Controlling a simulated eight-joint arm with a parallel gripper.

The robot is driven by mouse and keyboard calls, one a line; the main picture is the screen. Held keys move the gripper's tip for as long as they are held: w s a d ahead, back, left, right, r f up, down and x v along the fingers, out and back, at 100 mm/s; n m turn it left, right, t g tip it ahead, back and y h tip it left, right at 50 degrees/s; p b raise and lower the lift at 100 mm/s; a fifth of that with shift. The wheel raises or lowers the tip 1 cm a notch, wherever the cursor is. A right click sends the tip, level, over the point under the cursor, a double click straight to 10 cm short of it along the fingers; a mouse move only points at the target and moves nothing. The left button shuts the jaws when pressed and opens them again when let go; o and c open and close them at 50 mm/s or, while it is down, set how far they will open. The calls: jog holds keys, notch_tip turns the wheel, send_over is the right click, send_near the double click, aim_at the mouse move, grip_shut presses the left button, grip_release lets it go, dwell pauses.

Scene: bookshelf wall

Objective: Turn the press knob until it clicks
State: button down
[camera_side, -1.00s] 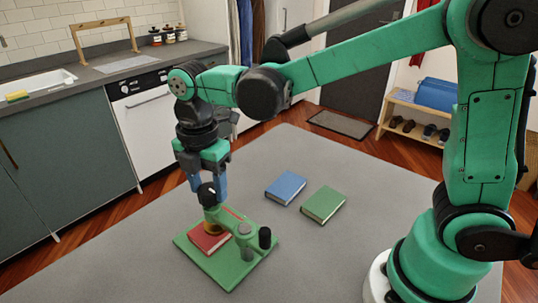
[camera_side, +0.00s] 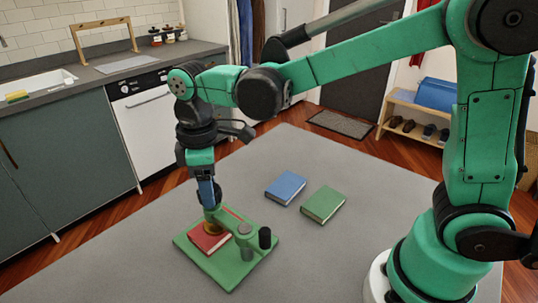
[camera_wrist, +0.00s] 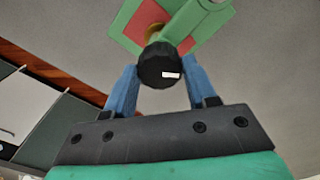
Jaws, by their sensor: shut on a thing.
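The press is a green base plate (camera_side: 229,279) with a green arm over it, on the grey table. A red book (camera_side: 205,241) lies on the plate under a brass foot (camera_side: 211,228). The dark round press knob (camera_wrist: 160,64) has a white mark, which is to the right of its middle in the wrist view. My gripper (camera_wrist: 161,78) is shut on the knob, one blue finger on each side. In the side view my gripper (camera_side: 208,196) points down at the top of the press and mostly hides the knob.
A blue book (camera_side: 286,188) and a green book (camera_side: 323,204) lie on the table to the right of the press. The table around the press is otherwise clear.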

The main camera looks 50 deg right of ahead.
jog(key=m, duration=1.2)
jog(key=shift+m, duration=0.4)
dwell(0.3)
jog(key=shift+c, duration=1.4)
grip_release()
jog(key=shift+r, duration=2.8)
